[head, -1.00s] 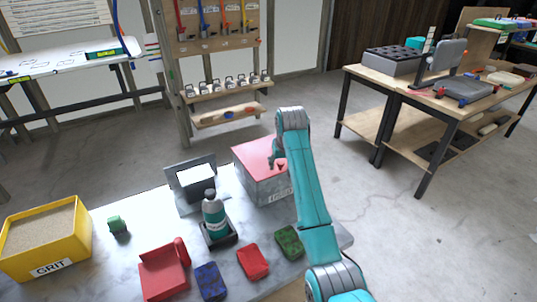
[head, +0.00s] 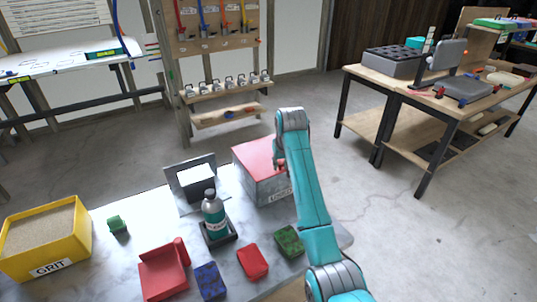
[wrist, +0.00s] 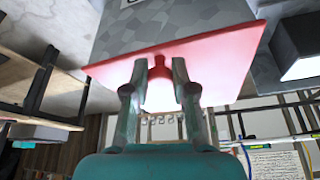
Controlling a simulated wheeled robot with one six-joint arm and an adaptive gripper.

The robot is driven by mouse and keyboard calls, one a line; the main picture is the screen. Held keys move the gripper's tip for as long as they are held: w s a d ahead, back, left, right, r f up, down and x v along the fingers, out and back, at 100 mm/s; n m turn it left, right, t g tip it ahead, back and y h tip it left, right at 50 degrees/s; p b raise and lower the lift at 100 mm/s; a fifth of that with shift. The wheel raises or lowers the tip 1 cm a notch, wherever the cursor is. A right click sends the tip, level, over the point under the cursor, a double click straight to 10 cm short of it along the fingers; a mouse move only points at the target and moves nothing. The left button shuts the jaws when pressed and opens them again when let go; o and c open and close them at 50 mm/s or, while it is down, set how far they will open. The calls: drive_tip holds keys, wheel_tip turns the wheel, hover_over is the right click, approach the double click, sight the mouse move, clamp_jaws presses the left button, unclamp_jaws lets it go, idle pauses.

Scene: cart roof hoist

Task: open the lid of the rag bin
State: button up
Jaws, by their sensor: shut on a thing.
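The rag bin (head: 270,189) is a grey box with a flat red lid (head: 253,154), standing at the back right of the grey table. The lid lies down on the bin. In the wrist view the red lid (wrist: 225,62) spans the picture, with the bin's grey wall (wrist: 180,25) beyond it. My gripper (head: 280,164) is at the lid's right side in the head view. In the wrist view my gripper (wrist: 158,85) has its two fingers on either side of the lid's red knob (wrist: 159,69), shut on it.
A dark stand (head: 191,183) and a bottle (head: 213,215) in a black tray are left of the bin. Red, blue and green pieces lie in front. A yellow grit box (head: 45,238) stands far left. Open floor (head: 330,150) lies behind and right.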

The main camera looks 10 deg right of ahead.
drive_tip(key=shift+r, duration=0.15)
drive_tip(key=shift+o, duration=0.2)
drive_tip(key=shift+w+a+r, duration=0.1)
drive_tip(key=shift+w+r, duration=0.1)
drive_tip(key=shift+r, duration=0.65)
drive_tip(key=shift+w+a+r, duration=0.1)
drive_tip(key=shift+w+r, duration=0.15)
drive_tip(key=shift+r, duration=0.55)
drive_tip(key=shift+w+a+r, duration=0.1)
drive_tip(key=shift+w+r, duration=0.1)
drive_tip(key=shift+r, duration=0.65)
drive_tip(key=shift+o, duration=0.2)
drive_tip(key=shift+w+a+r, duration=0.15)
drive_tip(key=shift+w+r, duration=0.25)
drive_tip(key=shift+r, duration=0.35)
drive_tip(key=shift+w+a+r, duration=0.15)
drive_tip(key=shift+w+r, duration=0.25)
drive_tip(key=shift+r, duration=0.35)
drive_tip(key=shift+w+a+r, duration=0.15)
drive_tip(key=shift+w+r, duration=0.25)
drive_tip(key=shift+r, duration=0.35)
